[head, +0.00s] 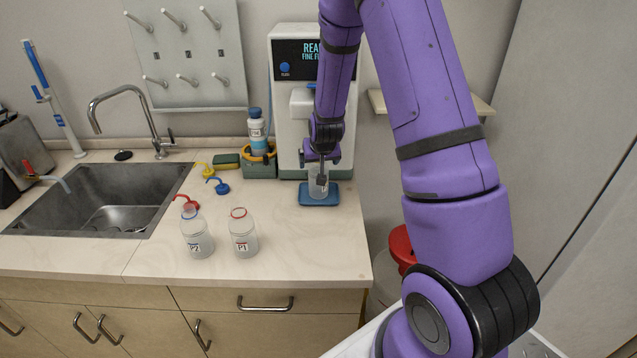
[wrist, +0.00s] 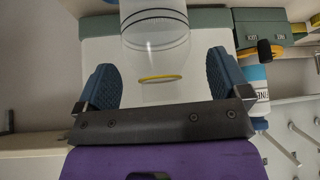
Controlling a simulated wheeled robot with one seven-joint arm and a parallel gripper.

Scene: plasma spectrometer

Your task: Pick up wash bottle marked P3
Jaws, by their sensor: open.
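A clear bottle (head: 318,182) with a yellow neck ring stands on a blue tray (head: 331,197) in front of the water dispenser. I cannot read a P3 mark on it. My gripper (head: 321,157) is at the bottle's top and hides part of it. In the wrist view my gripper (wrist: 163,80) is open, its blue fingers on either side of the bottle's neck with gaps at both sides. The bottle (wrist: 155,28) shows there with its yellow ring and dark lines. Bottle P1 (head: 243,240) and bottle P2 (head: 196,240) stand uncapped on the counter, front left.
The white dispenser (head: 292,135) rises behind the bottle. A green caddy (head: 259,167) holds a blue-capped bottle (head: 257,130) to its left. Yellow (head: 206,170), blue (head: 221,187) and red (head: 188,202) spout caps lie near the sink (head: 100,195). The counter's front right is clear.

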